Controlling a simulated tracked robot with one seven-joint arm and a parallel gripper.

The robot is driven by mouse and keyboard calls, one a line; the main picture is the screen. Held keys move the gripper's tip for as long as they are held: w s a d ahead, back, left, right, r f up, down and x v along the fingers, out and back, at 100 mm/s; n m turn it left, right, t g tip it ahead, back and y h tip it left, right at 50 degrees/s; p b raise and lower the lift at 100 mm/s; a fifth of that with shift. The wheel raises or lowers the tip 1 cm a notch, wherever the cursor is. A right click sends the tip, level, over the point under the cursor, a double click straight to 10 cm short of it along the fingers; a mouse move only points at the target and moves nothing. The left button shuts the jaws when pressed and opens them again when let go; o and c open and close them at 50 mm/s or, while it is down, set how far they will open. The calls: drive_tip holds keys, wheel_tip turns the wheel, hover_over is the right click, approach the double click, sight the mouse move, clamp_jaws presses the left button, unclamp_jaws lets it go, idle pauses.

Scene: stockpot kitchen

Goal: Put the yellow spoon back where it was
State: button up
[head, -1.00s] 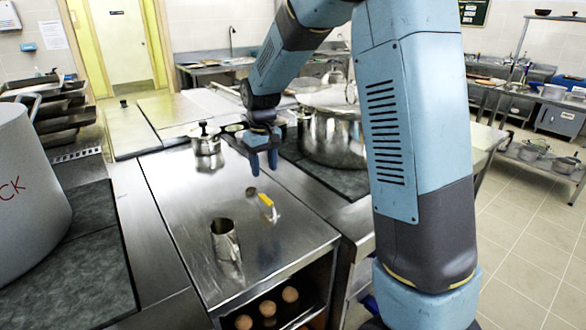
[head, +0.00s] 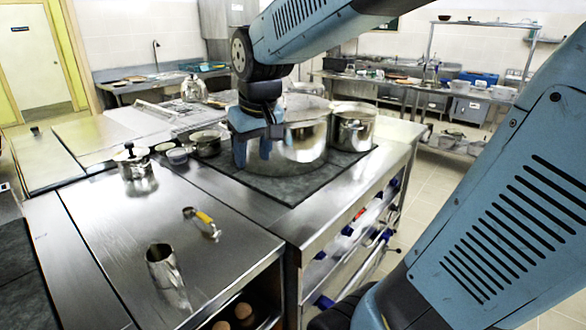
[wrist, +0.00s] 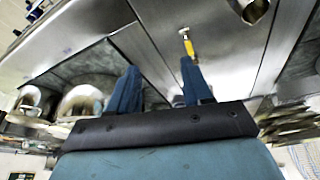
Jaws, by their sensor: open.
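The yellow spoon (head: 205,217) shows as a small metal utensil with a yellow handle. It lies on the bare steel counter (head: 225,248), between a lidded pot and a metal pitcher. In the wrist view the spoon (wrist: 187,45) is just past the tip of the right finger, with a gap that I cannot judge. My gripper (head: 252,154) is open and empty, pointing down. In the head view it appears above the dark stove mat (head: 290,190), in front of the big stockpot (head: 305,148), up and to the right of the spoon.
The metal pitcher (head: 160,268) stands near the counter's front edge. The lidded pot (head: 133,165) stands behind the spoon. Another pot (head: 352,130) is right of the stockpot. Small pans (head: 205,145) stand left of my gripper. Brown eggs (head: 243,311) sit on a shelf below. The counter around the spoon is clear.

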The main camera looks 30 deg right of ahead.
drive_tip(key=s+d+m+t, duration=0.1)
drive_tip(key=s+d, duration=0.2)
drive_tip(key=s, duration=0.8)
drive_tip(key=shift+s+d+r+m+t, duration=0.15)
drive_tip(key=shift+s+r+m+t, duration=0.15)
drive_tip(key=shift+s+t, duration=0.1)
